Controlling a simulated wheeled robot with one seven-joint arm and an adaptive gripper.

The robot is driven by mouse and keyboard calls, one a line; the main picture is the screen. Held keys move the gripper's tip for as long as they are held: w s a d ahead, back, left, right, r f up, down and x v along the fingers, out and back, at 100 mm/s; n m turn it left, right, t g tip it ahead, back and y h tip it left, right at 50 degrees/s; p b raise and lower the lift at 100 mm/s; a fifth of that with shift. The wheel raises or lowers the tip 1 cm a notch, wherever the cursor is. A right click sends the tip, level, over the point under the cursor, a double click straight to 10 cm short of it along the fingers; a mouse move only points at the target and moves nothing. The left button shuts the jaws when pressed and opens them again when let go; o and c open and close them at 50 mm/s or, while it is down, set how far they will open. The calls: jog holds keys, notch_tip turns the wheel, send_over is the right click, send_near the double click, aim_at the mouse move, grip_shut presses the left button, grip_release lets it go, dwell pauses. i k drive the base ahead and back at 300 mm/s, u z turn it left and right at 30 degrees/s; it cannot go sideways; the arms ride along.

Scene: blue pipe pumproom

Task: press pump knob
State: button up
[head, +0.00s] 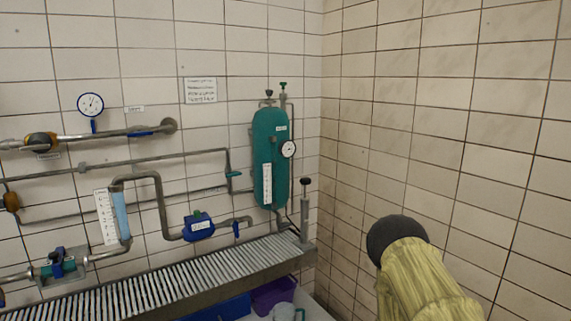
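A black knob (305,181) tops a thin upright grey post (304,215) at the right end of the slatted bench, near the room's corner. It looks like the pump knob and stands up clear of the post. Nothing touches it. My gripper's fingers do not show in the head view. A yellow arm part of mine with a dark round end stands at lower right, apart from the knob.
A green tank (269,158) with a dial gauge (289,149) hangs just left of the knob. Grey pipes (160,205) and a blue pump body (199,226) line the wall. A slatted bench (160,289) runs below, with a purple bin (274,293) under it. The right wall is bare tile.

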aim_at(305, 181)
jog(key=z, duration=0.5)
jog(key=i, duration=0.9)
jog(key=u, duration=0.45)
jog(key=i, duration=0.8)
jog(key=u, duration=0.4)
